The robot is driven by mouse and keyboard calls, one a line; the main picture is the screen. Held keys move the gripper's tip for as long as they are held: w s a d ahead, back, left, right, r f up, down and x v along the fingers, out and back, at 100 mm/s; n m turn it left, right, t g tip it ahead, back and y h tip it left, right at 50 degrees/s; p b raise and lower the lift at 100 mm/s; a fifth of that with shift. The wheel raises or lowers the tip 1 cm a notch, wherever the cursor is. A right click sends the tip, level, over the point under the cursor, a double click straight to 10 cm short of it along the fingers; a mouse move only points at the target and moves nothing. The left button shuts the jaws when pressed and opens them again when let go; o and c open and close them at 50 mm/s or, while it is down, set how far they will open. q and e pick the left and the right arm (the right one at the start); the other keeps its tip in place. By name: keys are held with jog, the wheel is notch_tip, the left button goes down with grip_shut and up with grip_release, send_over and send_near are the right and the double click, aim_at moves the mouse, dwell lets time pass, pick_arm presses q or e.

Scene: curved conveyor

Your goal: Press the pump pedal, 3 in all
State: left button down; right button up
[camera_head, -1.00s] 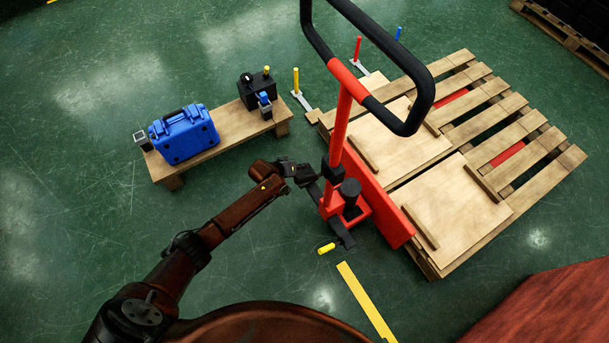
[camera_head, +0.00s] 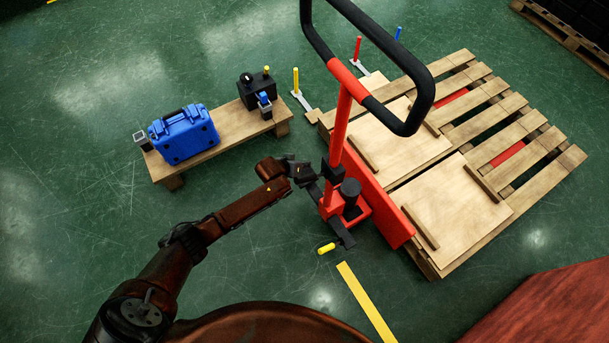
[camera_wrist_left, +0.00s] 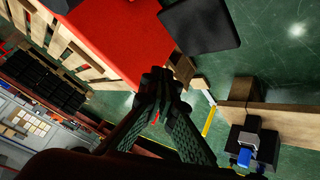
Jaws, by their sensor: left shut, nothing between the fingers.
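The red pallet jack (camera_head: 338,135) stands upright at the front of the wooden pallet, with a black loop handle on top. A dark plate that looks like the pump pedal (camera_head: 315,191) sticks out left of its base; a dark plate also shows at the top of the left wrist view (camera_wrist_left: 201,25). My left gripper (camera_head: 304,175) is shut and empty, just above and left of that plate in the head view. I cannot tell whether they touch. In the left wrist view the closed fingers (camera_wrist_left: 158,92) overlap the red body of the jack. My right gripper is not in view.
A low wooden bench (camera_head: 222,138) at the left carries a blue case (camera_head: 184,136) and a black box (camera_head: 255,91). A small yellow cylinder (camera_head: 326,249) shows near the jack's base. The pallet (camera_head: 560,165) fills the right. Green floor is open at left.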

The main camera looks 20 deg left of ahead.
aim_at(304, 172)
pick_arm(q)
jog(key=r+m+y, duration=0.1)
jog(key=m, duration=0.2)
jog(key=r+m+y, duration=0.1)
jog(key=m, duration=0.2)
jog(key=m+t+y, duration=0.1)
jog(key=m, duration=0.3)
jog(key=shift+s+a+r, duration=0.2)
jog(key=shift+s+r, duration=0.1)
jog(key=shift+r, duration=0.1)
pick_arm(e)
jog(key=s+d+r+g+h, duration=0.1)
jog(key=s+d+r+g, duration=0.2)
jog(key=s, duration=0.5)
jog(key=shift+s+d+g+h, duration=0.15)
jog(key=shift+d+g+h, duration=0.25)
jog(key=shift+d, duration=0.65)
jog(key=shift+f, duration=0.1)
